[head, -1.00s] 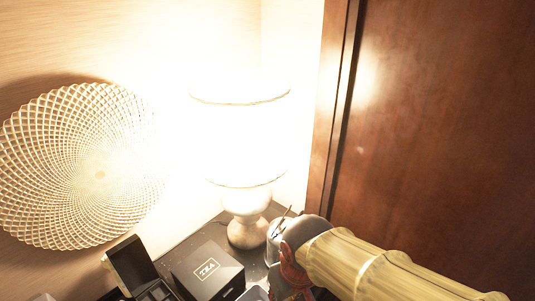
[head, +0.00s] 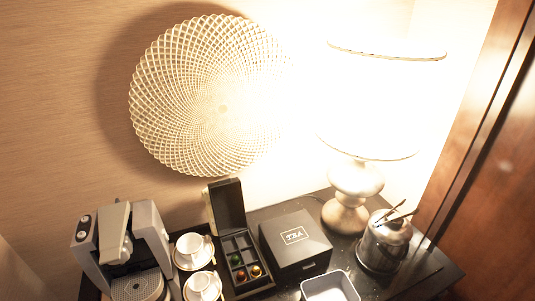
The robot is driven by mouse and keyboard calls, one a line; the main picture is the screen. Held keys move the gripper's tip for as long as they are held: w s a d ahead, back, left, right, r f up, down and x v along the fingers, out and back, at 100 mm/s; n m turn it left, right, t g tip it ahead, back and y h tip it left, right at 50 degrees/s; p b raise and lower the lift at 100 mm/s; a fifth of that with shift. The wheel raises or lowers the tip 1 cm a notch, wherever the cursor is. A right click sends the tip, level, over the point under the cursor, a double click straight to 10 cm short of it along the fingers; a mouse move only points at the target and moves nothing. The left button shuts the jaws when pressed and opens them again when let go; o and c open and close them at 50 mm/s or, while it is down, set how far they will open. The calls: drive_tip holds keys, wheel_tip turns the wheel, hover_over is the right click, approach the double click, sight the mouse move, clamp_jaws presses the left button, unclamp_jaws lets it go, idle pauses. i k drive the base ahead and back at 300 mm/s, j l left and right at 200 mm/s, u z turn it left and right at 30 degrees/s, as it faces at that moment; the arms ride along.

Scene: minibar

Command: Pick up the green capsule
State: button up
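The green capsule (head: 236,260) is small and sits in a compartment of the open black capsule box (head: 228,246), at the low middle of the head view. A red-orange capsule (head: 241,276) and a gold capsule (head: 256,271) lie in compartments near it. The box's lid (head: 227,207) stands upright at its back. My gripper and arm are not in view.
A coffee machine (head: 125,250) and white cups on saucers (head: 192,250) stand left of the box. A black tea box (head: 297,245), white tray (head: 330,287), lamp (head: 348,190) and metal bucket with tongs (head: 384,245) stand to its right.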

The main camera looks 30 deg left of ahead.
sight(235, 261)
drive_tip(key=u, duration=1.65)
